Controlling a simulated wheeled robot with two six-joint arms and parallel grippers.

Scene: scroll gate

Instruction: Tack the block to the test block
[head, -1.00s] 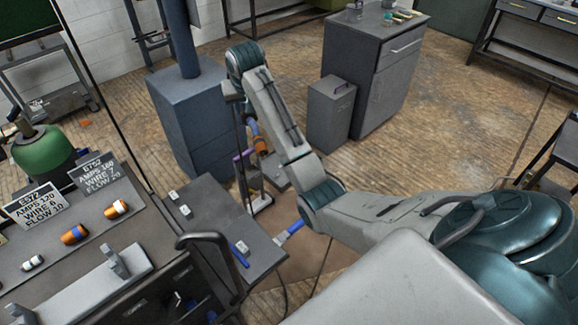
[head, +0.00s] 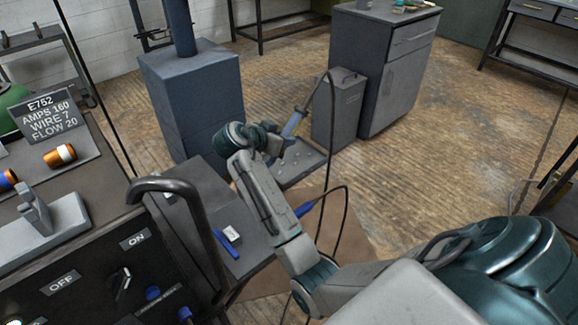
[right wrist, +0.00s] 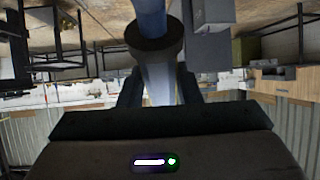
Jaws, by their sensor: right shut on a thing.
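My right gripper (head: 276,146) is at the end of my right arm, above the low grey plate-like surface behind the bench. In the right wrist view its jaws (right wrist: 157,88) are shut on a pale blue rod-like handle with a dark collar (right wrist: 153,46). In the head view this seems to be the blue torch-like tool (head: 293,122), tilted up to the right, with a dark cable at its top. A small white-topped block (head: 231,233) lies on the grey bench beside a blue strip (head: 226,243). I cannot tell which piece is the test block. My left gripper is out of view.
A blue-grey pedestal (head: 192,100) stands behind the gripper. A grey cabinet (head: 383,75) and smaller box (head: 339,108) stand to its right. A dark curved rail (head: 190,190) rises at the front left. The dark cable loops beside my arm.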

